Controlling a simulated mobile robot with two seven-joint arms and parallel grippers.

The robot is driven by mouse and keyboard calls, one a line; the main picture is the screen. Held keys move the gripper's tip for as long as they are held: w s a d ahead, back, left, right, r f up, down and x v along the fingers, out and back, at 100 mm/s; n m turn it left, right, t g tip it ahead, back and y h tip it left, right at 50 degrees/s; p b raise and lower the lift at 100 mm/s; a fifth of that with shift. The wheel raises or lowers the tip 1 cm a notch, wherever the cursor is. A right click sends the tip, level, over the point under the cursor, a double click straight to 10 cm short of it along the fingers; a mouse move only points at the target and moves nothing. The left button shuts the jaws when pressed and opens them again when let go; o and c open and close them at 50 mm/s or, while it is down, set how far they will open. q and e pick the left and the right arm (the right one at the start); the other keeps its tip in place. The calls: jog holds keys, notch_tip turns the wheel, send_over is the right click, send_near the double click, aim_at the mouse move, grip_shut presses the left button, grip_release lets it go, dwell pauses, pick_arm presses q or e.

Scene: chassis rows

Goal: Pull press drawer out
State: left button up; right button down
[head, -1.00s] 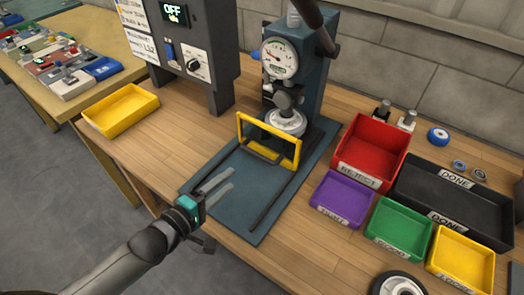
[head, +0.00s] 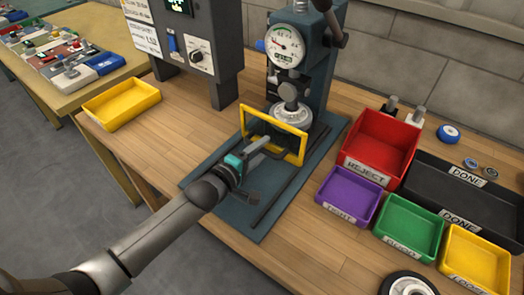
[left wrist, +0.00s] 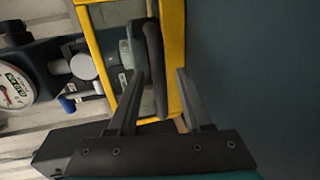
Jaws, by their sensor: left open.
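The press (head: 300,60) stands at the back of a blue-grey base plate (head: 240,220) with two dark rails. Its drawer front is a yellow frame (head: 302,148) with a dark handle bar, upright in front of the round press bed (head: 291,117). My left gripper (head: 262,150) is open at the drawer front, partly covering the handle. In the left wrist view the dark handle (left wrist: 156,70) lies between the two open fingers (left wrist: 160,85), with the yellow frame just beyond. I cannot tell whether a finger touches it. My right gripper is not in view.
Right of the press stand red (head: 382,145), purple (head: 347,196), green (head: 409,227) and yellow (head: 475,260) bins and a black tray (head: 465,200). A yellow tray (head: 121,104) and a control box (head: 190,45) are left.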

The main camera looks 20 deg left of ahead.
pick_arm(q)
jog(key=shift+w+d, duration=0.1)
jog(key=shift+w, duration=0.2)
grip_shut()
dwell(1.4)
